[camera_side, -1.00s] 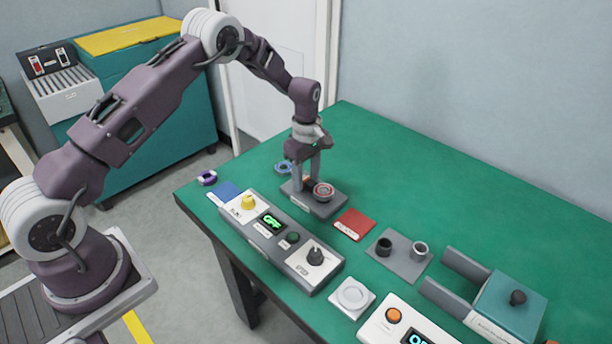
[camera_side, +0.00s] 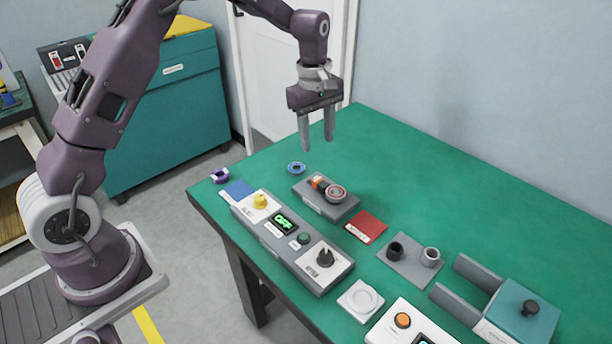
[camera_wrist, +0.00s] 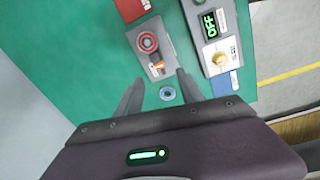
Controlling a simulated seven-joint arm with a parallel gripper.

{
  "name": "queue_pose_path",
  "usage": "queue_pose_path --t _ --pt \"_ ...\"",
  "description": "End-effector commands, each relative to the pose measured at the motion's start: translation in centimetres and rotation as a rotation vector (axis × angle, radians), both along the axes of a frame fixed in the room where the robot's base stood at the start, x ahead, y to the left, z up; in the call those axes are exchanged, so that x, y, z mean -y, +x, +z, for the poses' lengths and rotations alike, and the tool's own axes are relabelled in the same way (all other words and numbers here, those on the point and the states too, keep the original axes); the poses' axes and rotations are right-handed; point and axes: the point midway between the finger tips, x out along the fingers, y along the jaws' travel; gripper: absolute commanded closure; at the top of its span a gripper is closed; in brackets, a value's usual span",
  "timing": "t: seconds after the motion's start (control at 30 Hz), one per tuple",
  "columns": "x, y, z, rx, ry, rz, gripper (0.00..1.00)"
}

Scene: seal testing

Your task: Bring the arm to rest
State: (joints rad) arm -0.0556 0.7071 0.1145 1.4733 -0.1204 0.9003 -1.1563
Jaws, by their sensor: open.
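My gripper (camera_side: 317,134) is open and empty, with its two fingers pointing down. It hangs in the air well above the green table (camera_side: 470,190), above the far left part. Below it stands a grey block (camera_side: 325,203) with a round red-and-grey part and an orange piece on top. In the wrist view my gripper's fingers (camera_wrist: 160,92) are spread apart, and the grey block (camera_wrist: 150,47) lies beyond them, apart from them.
A blue ring (camera_side: 296,168) and a purple ring (camera_side: 220,175) lie on the table. A control box (camera_side: 290,242) reading OFF runs along the front edge. A red card (camera_side: 366,227), a grey plate with two cups (camera_side: 408,270) and a teal block (camera_side: 522,312) sit rightward.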

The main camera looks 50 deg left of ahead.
Motion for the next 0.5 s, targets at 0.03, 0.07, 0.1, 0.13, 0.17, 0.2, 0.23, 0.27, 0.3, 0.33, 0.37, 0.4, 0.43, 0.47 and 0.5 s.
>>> queue_pose_path --t 0.03,0.07,0.1,0.13,0.17,0.2,0.23,0.27,0.3,0.33,0.37,0.4,0.43,0.47,0.5 --pt "0.8 -2.0 4.3 0.047 0.005 -0.105 0.55" --pt "1.2 -3.5 6.5 0.072 0.011 -0.18 0.55" --pt "1.8 -5.7 9.1 0.105 0.023 -0.278 0.55" --pt "2.3 -7.5 10.9 0.129 0.035 -0.352 0.55" --pt "2.7 -9.4 12.4 0.152 0.049 -0.428 0.55" --pt "3.2 -12.0 14.2 0.184 0.071 -0.529 0.55" --pt "3.6 -14.0 15.3 0.207 0.089 -0.603 0.55" --pt "4.0 -16.1 16.2 0.229 0.11 -0.679 0.55" --pt "4.4 -18.9 17.0 0.257 0.143 -0.778 0.55" --pt "4.6 -20.9 17.4 0.275 0.169 -0.851 0.55" --pt "4.8 -22.8 17.5 0.293 0.195 -0.92 0.55" --pt "5.1 -25.2 17.5 0.312 0.231 -1.005 0.55" --pt "5.2 -26.8 17.3 0.324 0.257 -1.062 0.55" --pt "5.3 -28.1 17.1 0.333 0.283 -1.117 0.55" --pt "5.3 -29.7 16.7 0.343 0.314 -1.178 0.55"
